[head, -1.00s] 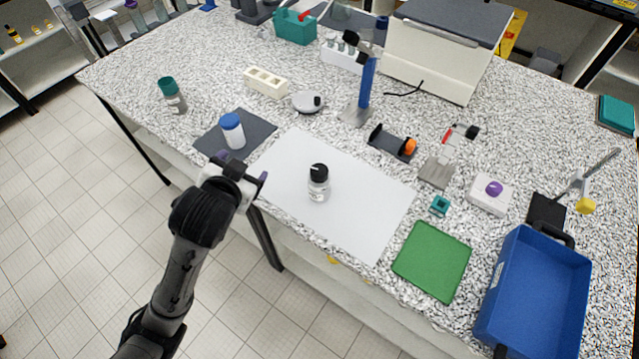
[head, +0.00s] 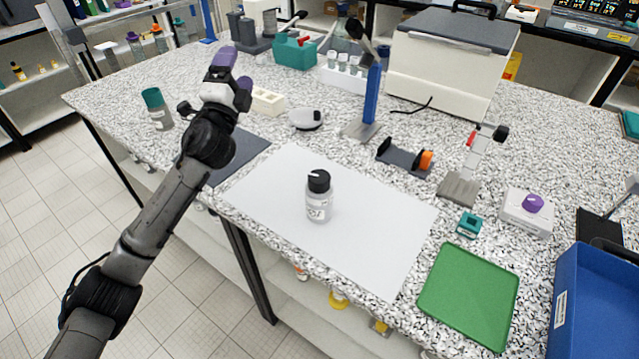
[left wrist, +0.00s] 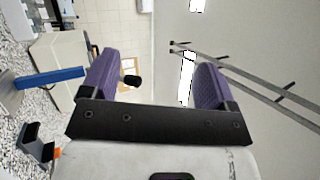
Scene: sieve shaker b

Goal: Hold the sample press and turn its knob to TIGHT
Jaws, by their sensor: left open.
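A small clear, labelled jar-shaped piece (head: 319,206) stands upright on the white mat (head: 375,232). It has a black knob-like top (head: 319,181) with a white mark. It looks like the sample press, but its label is too small to read. My left gripper (head: 233,69) is raised at the upper left of the head view, well away from this piece and touching nothing. In the left wrist view its purple fingers (left wrist: 150,78) are apart with nothing between them. My right gripper is not in view.
A green tray (head: 469,297) and blue bin (head: 597,310) lie at the right. Behind the mat stand an orange-knobbed device (head: 405,157), a lever stand (head: 461,185), a blue post (head: 371,95) and a purple-knobbed box (head: 525,213). The white mat around the jar is clear.

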